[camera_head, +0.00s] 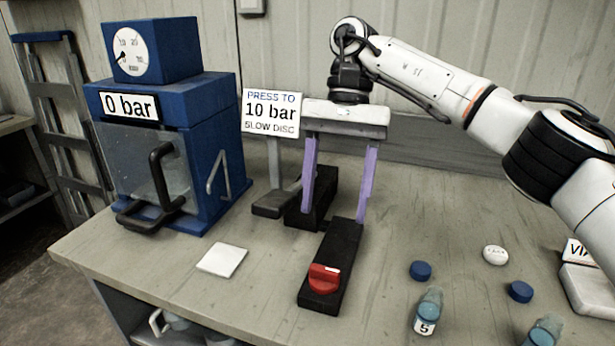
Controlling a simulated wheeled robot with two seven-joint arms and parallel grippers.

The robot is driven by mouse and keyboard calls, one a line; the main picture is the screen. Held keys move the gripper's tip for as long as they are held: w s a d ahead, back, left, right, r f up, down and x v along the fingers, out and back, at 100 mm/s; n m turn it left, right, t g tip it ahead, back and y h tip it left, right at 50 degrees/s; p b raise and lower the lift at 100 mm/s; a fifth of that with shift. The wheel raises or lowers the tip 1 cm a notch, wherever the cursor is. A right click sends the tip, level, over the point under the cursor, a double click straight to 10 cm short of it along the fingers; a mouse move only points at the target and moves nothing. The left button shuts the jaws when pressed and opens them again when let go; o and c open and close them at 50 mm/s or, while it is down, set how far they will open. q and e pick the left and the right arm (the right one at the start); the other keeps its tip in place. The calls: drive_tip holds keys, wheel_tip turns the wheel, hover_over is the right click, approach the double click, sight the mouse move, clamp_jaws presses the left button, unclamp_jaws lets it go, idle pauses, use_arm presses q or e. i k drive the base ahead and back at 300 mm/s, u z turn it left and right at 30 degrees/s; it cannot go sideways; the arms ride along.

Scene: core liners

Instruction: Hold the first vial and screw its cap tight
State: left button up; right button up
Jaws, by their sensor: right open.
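A small vial (427,312) with bluish contents and a label "5" stands on the bench at the lower right. A second similar vial (543,332) is partly cut off by the bottom edge. I cannot tell which is the first vial. Two blue caps lie loose on the bench: one cap (420,271) behind the "5" vial, another cap (520,291) behind the second vial. My right gripper (334,214) points down with its two purple fingers wide apart and empty, well left of and behind the vials. My left gripper is not in view.
A black block with a red knob (324,279) lies below my right gripper. A blue press with a gauge (165,120) reading "0 bar" stands left, beside a "10 bar" sign (271,112). A white square (222,260), a white disc (495,255) and a white labelled stand (585,288) are on the bench.

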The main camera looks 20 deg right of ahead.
sight(430, 305)
drive_tip(key=k, duration=1)
